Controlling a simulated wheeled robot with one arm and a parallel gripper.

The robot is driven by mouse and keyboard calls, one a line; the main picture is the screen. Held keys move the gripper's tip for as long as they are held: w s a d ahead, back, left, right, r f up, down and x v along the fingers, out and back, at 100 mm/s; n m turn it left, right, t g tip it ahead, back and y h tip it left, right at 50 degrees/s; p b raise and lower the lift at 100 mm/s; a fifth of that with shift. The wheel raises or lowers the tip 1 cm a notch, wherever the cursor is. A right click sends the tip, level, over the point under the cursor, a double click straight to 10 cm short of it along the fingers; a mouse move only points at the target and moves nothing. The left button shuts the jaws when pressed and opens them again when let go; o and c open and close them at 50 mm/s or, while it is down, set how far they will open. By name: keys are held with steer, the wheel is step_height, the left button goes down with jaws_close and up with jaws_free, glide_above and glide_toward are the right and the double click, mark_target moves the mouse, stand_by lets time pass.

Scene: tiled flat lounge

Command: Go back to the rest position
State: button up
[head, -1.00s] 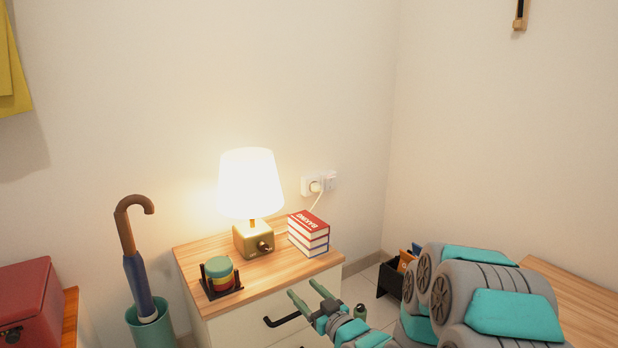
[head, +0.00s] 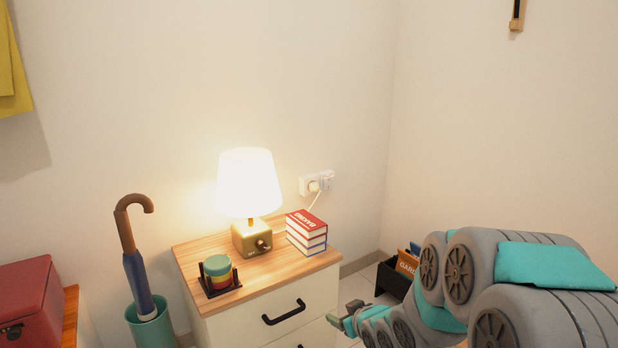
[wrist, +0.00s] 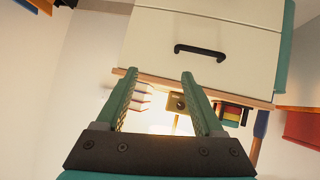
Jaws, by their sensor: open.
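My gripper (wrist: 158,75) is open and empty in the wrist view, its two green fingers spread apart in front of the white drawer cabinet. In the head view my gripper (head: 338,318) is small, low and right of the cabinet's upper drawer handle (head: 284,312), clear of the cabinet top. My arm reaches in from the lower right. The wrist view appears upside down, with the handle (wrist: 202,52) above the fingers.
A lit lamp (head: 249,190), a stack of books (head: 307,232) and a coaster holder (head: 218,274) stand on the wooden-topped cabinet (head: 290,268). An umbrella stand (head: 150,325) and red box (head: 28,300) are at left. A black bin (head: 393,279) stands on the floor at right.

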steer(key=s+d+r+m+g+h, duration=0.1)
steer(key=s+d+m+g+h, duration=0.2)
steer(key=s, duration=0.6)
steer(key=s+d+r+m+g+h, duration=0.1)
steer(key=s+d+r+g, duration=0.15)
steer(key=s+d, duration=0.55)
steer(key=s+a+r+g, duration=0.1)
steer(key=s+g, duration=0.1)
steer(key=s, duration=0.6)
steer(key=s+a+r+m+g, duration=0.1)
steer(key=s+a+g, duration=0.1)
steer(key=s, duration=0.6)
steer(key=s+a+r+m+g, duration=0.1)
steer(key=s+g, duration=0.2)
steer(key=s, duration=0.5)
steer(key=shift+a+r, duration=0.2)
steer(key=shift+r, duration=0.05)
